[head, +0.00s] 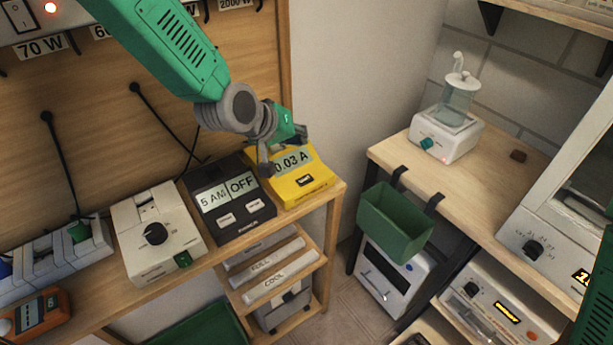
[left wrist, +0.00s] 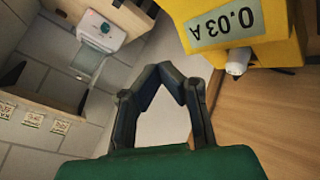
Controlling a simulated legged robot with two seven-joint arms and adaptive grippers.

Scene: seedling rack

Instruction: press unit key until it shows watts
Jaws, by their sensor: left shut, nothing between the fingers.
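The yellow meter (head: 318,190) stands on the wooden shelf at its right end. Its display (head: 291,162) reads 0.03 A, so it shows amperes. A small dark key (head: 306,181) sits on its front face below the display. My left gripper (head: 278,152) is over the back left part of the meter and covers part of its top. In the left wrist view, the left gripper (left wrist: 165,70) is shut and empty, its tips apart from the meter (left wrist: 285,52), which is upside down at the upper right. My right gripper is not in view.
A dark timer (head: 232,208) reading 5 AM and OFF stands left of the meter, then a white dial box (head: 158,238). A green bin (head: 395,222) hangs from the right bench (head: 495,185). Cables hang on the back panel.

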